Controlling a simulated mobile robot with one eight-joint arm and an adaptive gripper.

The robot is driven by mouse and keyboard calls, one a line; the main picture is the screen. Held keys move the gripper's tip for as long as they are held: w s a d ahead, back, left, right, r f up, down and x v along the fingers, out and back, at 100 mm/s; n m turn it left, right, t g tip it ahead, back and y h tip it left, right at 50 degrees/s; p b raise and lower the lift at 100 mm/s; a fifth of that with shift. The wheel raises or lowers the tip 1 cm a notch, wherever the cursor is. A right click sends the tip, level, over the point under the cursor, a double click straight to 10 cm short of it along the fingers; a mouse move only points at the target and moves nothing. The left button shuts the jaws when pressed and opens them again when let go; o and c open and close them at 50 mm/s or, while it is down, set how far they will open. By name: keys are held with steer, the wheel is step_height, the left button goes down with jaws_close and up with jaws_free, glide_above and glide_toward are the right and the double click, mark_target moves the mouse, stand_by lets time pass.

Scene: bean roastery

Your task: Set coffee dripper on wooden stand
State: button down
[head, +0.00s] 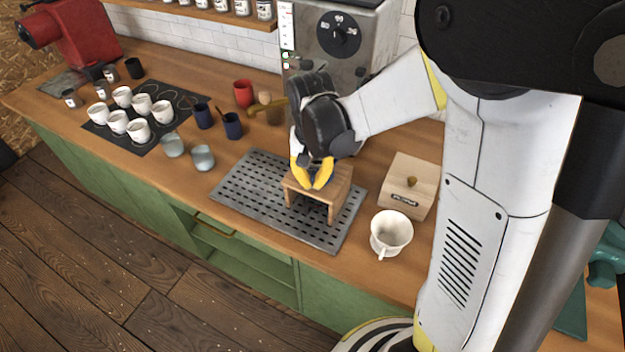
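The coffee dripper (391,232) looks like a white cup with a handle. It is upright on the wooden counter, to the right of the metal drip tray. The wooden stand (338,193) is a small bench-like block with an open front, standing on the tray. My gripper (312,187) has yellow fingertips and points down over the stand's top, hiding part of it. A small gap shows between the fingertips, and I see nothing held. I cannot tell whether they touch the stand. The dripper is to the right of my gripper, nearer the counter's front edge.
A perforated drip tray (240,195) lies under the stand. A wooden box (408,185) with a small knob is behind the dripper. White cups (138,130), glasses (203,157), dark blue cups (232,125) and a red mug (243,93) stand at left. A grinder-like machine (340,35) is behind.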

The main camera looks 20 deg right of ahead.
steer(key=c, duration=1.5)
jaws_free()
steer(key=shift+c, duration=0.2)
step_height(320, 180, up, 12)
steer(key=s+d+f+n+t+b, duration=0.2)
steer(key=s+f+n+t+b, duration=0.1)
steer(key=s+f+t+b, duration=0.4)
steer(key=s+f+b, duration=0.2)
steer(key=s+b, duration=0.2)
steer(key=s, duration=0.1)
steer(key=shift+s+d+f+n+b, duration=0.2)
steer(key=shift+d+f+n+b, duration=0.1)
steer(key=shift+b, duration=0.1)
